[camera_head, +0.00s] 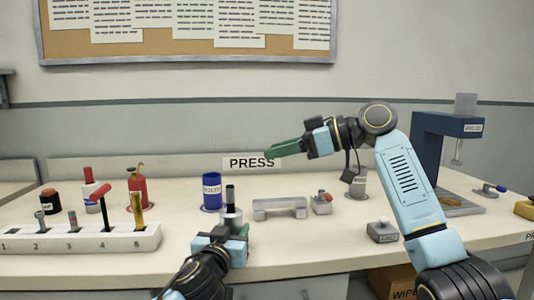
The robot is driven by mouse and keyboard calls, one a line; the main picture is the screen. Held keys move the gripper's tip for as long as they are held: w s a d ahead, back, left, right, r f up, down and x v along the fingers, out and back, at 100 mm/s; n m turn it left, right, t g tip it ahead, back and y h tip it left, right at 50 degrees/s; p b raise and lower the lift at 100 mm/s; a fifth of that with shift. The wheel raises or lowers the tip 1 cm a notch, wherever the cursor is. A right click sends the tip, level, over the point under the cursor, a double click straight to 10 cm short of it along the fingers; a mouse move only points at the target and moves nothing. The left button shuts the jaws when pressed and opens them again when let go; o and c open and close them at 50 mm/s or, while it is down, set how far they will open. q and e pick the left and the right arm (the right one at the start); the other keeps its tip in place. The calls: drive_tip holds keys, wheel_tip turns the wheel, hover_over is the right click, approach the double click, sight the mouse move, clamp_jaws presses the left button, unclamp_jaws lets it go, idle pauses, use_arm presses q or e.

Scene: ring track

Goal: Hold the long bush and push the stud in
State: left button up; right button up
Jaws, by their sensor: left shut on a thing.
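A silver-grey cylinder (231,218), which looks like the long bush, stands upright near the front edge of the bench. A dark narrow stud (230,194) with a lighter top sticks straight up out of it. My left gripper (240,233) is shut at the cylinder's lower part, which it partly hides. My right gripper (284,149), with green fingers, points left in the air, above and to the right of the stud and apart from it. Its fingers overlap in this view, so its opening does not show.
A numbered white rack (80,240) with tools stands left. A blue cup (211,190) and red bottle (138,187) are behind. A grey bridge block (280,206) and small grey box (382,231) lie right of the bush. A blue press (440,150) stands far right.

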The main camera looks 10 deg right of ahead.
idle(0.3)
use_arm(q)
drive_tip(key=o, duration=1.2)
drive_tip(key=shift+c, duration=0.2)
